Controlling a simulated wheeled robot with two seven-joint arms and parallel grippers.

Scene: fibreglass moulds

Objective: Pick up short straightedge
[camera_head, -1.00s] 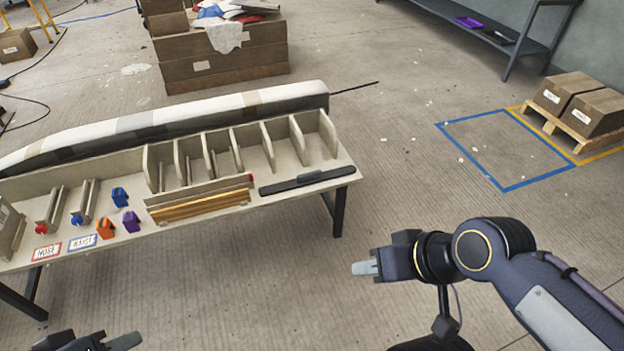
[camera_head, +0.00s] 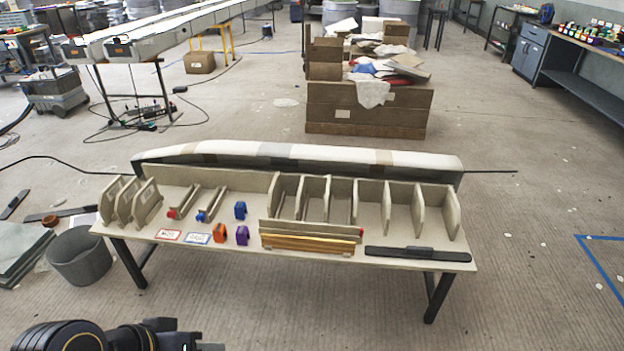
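A black flat bar with a raised grip in its middle, which looks like the short straightedge (camera_head: 418,254), lies along the front right edge of the work table (camera_head: 340,259). Nothing is touching it. My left gripper (camera_head: 209,347) shows at the bottom left edge, in front of and below the table, well away from the bar. Its fingers are partly cut off by the frame, so its opening cannot be told. My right gripper is out of view.
Upright dividers (camera_head: 400,208) stand behind the bar. A rack of brown strips (camera_head: 308,243) lies left of it, beside orange (camera_head: 219,233) and purple clamps (camera_head: 242,235). A grey bin (camera_head: 80,258) stands left of the table. Floor in front is clear.

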